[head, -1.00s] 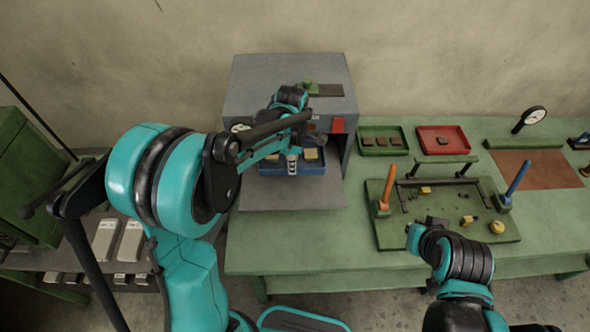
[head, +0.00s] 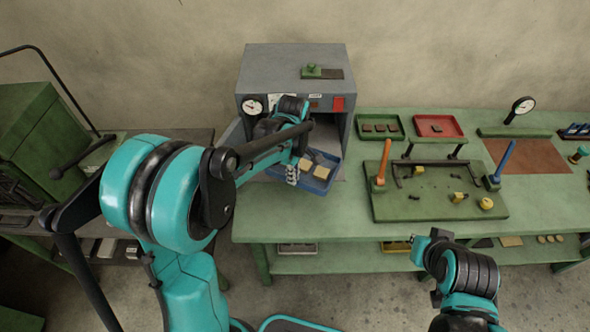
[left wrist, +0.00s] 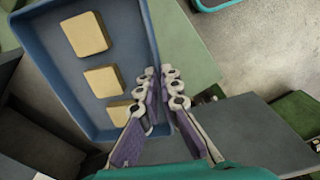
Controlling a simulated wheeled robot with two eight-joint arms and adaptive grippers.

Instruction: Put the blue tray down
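The blue tray (head: 322,188) is in front of the grey oven's opening in the head view, turned at an angle and partly hidden by my left arm. In the left wrist view the tray (left wrist: 57,88) holds square tan pieces (left wrist: 86,34). My left gripper (head: 292,176) is at the tray's near left side. In the left wrist view its fingers (left wrist: 166,90) are close together with the tray's rim between them. I cannot tell how far the tray is above the surface below. My right gripper (head: 422,245) is low in front of the bench; its fingers are unclear.
The grey oven (head: 292,70) stands open on the green bench (head: 290,228). A green tray (head: 398,122) and a red tray (head: 457,133) lie to its right. A green board with orange and blue posts (head: 430,207) is further right. Bench front is clear.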

